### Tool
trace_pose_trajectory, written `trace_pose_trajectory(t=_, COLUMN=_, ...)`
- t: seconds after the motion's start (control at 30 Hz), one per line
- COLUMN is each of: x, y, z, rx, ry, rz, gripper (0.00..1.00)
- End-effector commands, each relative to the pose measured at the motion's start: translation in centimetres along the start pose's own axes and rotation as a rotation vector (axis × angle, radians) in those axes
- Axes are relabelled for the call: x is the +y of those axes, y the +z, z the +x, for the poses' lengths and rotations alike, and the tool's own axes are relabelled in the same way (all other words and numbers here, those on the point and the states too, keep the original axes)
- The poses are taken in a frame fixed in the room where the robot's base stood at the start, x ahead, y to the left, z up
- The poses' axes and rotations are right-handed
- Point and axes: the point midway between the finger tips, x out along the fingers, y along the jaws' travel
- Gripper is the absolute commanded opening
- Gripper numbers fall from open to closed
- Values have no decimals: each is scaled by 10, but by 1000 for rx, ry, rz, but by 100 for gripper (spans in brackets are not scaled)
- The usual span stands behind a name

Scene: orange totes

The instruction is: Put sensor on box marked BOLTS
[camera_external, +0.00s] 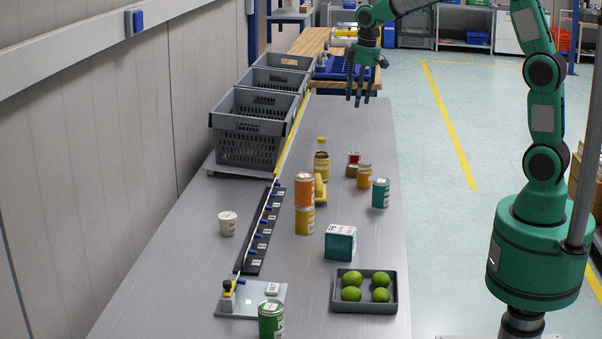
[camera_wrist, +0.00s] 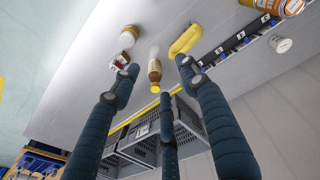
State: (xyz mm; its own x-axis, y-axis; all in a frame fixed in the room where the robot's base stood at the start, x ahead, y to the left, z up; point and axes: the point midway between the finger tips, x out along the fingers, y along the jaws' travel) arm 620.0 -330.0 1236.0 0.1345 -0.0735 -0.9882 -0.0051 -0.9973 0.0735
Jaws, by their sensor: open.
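My three-fingered gripper (camera_external: 361,95) is open and empty, high above the far right edge of the grey table. Its dark fingers spread apart in the wrist view (camera_wrist: 160,78). Dark grey crates (camera_external: 248,150) stand in a row at the table's far left; they also show in the wrist view (camera_wrist: 188,128). Their labels are too small to read, so I cannot tell which box is marked BOLTS.
A black strip with blue pegs (camera_external: 262,235) lies mid-table. Orange and yellow cans (camera_external: 304,191), a yellow-capped bottle (camera_external: 321,160), jars (camera_external: 364,177), a teal can (camera_external: 380,193), a teal box (camera_external: 340,241), a white cup (camera_external: 227,224), a green can (camera_external: 271,319) and a tray of limes (camera_external: 365,306) stand around.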

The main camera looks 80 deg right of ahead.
Motion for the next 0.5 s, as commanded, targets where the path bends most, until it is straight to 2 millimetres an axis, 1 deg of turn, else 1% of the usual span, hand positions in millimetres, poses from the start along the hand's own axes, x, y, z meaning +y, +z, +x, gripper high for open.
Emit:
trace_pose_trajectory(t=0.03, x=-17, y=4, z=-13, rx=14, ry=4, rz=-3, gripper=44)
trace_pose_trajectory(t=0.2, x=-67, y=22, z=-48, rx=54, ry=12, rz=-3, gripper=44)
trace_pose_trajectory(t=0.37, x=-112, y=44, z=-75, rx=92, ry=15, rz=-2, gripper=44)
trace_pose_trajectory(t=0.5, x=-150, y=68, z=-94, rx=125, ry=15, rz=0, gripper=44)
